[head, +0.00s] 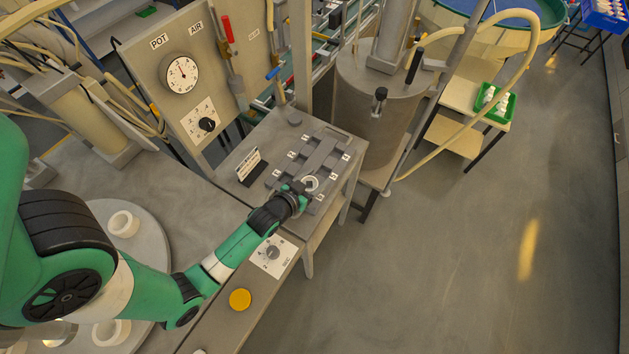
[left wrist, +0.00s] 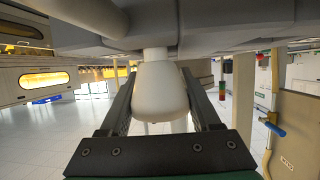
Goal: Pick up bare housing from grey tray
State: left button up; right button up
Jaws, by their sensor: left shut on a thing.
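The grey tray (head: 322,153) is a cross-barred rack with small number labels, on the bench. My left gripper (head: 305,187) is at its near right part, in the head view. A white ring-shaped top (head: 311,183) shows right at the fingertips. In the left wrist view a smooth white rounded housing (left wrist: 160,98) sits between the two dark fingers of my left gripper (left wrist: 160,108), shut on it. Its narrow white neck meets a grey structure above. Whether it is clear of the tray cannot be told. My right gripper is not in view.
A panel with a gauge (head: 182,75) and knob stands behind the bench. A small sign (head: 249,164) stands left of the tray. A steel tank (head: 377,110) is to the right. White rings (head: 123,224) sit on a round plate at left. A yellow button (head: 240,299) is in front.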

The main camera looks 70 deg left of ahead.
pick_arm(q)
jog(key=s+d+r+p, duration=0.1)
jog(key=s+d+r, duration=0.8)
jog(key=r, duration=0.3)
jog(key=shift+s+d+p, duration=0.35)
jog(key=shift+s+p, duration=0.05)
jog(key=shift+s, duration=0.15)
